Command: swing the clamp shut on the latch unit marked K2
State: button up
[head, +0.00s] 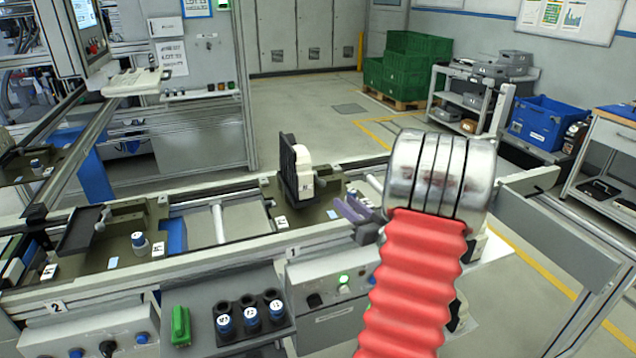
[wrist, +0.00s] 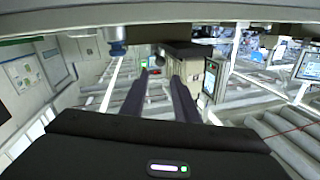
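In the head view a latch unit sits on a pallet (head: 328,204) at the middle of the line. Its dark plate (head: 288,168) stands upright, with a cream block (head: 303,176) against its right side. A small mark is on the block, too small to read. At left, a second pallet (head: 125,220) has a dark plate (head: 80,232) lying nearly flat. I cannot tell which unit is K2. My gripper (head: 355,218) is to the right of the upright plate, apart from it. In the wrist view my gripper's fingers (wrist: 160,80) are apart with nothing between them.
A grey holder (head: 270,345) with several blue-capped bottles and a green item (head: 180,326) stands in front of the line. A blue-capped bottle (head: 140,243) stands on the left pallet. The rail gap (head: 222,222) between the pallets holds a roller. Green crates (head: 405,65) stand far behind.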

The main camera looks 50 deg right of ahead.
aim_at(324, 185)
jog(key=shift+w, duration=0.15)
jog(key=x, duration=1.3)
jog(key=shift+w+d+f, duration=0.1)
jog(key=shift+w, duration=0.15)
grip_shut()
dwell(0.3)
